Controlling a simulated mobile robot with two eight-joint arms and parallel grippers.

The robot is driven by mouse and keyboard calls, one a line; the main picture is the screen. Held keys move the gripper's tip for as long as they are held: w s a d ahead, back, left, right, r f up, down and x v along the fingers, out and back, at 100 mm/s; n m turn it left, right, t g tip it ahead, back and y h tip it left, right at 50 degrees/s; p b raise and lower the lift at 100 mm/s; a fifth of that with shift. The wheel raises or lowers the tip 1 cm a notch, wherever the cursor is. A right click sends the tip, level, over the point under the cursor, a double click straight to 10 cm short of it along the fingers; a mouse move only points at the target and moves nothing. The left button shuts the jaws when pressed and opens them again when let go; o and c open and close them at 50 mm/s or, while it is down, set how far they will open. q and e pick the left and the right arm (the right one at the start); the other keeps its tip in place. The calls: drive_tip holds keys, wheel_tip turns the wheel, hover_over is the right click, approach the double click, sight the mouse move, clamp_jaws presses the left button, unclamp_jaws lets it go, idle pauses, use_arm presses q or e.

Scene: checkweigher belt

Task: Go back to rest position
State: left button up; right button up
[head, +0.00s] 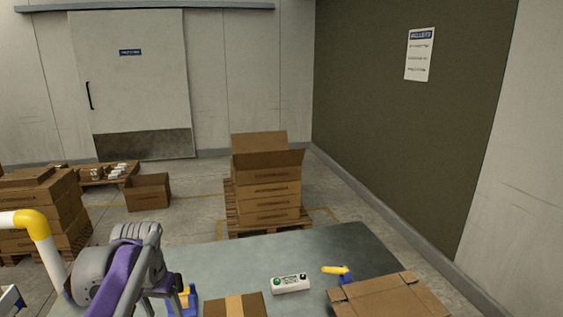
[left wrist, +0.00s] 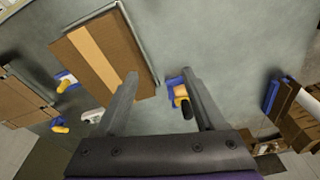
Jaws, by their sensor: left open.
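My left arm, grey and purple, comes in at the lower left of the head view, over the near left of the grey table (head: 350,240). In the left wrist view my left gripper (left wrist: 160,76) is open, its two fingers apart with nothing held between them. A blue and yellow item (left wrist: 179,92) stands beside the right finger. A taped brown carton (left wrist: 105,50) lies to the left, beyond the left finger. My right gripper is not in view.
On the table are a taped carton (head: 235,306), a white box with a green button (head: 290,284), a yellow and blue tool (head: 338,271) and a flat brown carton (head: 390,298). Beyond stand stacked cartons on a pallet (head: 268,195). The table's far middle is clear.

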use_arm(q)
drive_tip(key=s+d+f+t, duration=0.1)
drive_tip(key=s+d+f, duration=0.2)
drive_tip(key=s, duration=0.4)
drive_tip(key=s+d+f+t, duration=0.1)
drive_tip(key=s+d+f, duration=0.1)
drive_tip(key=s+f, duration=0.4)
drive_tip(key=s+d+f+t, duration=0.1)
drive_tip(key=s+d+f, duration=0.2)
drive_tip(key=s, duration=0.6)
wheel_tip(320, 180, down, 2)
drive_tip(key=shift+s+d+f+t, duration=0.1)
drive_tip(key=shift+s+d+t, duration=0.1)
drive_tip(key=shift+d+t, duration=0.1)
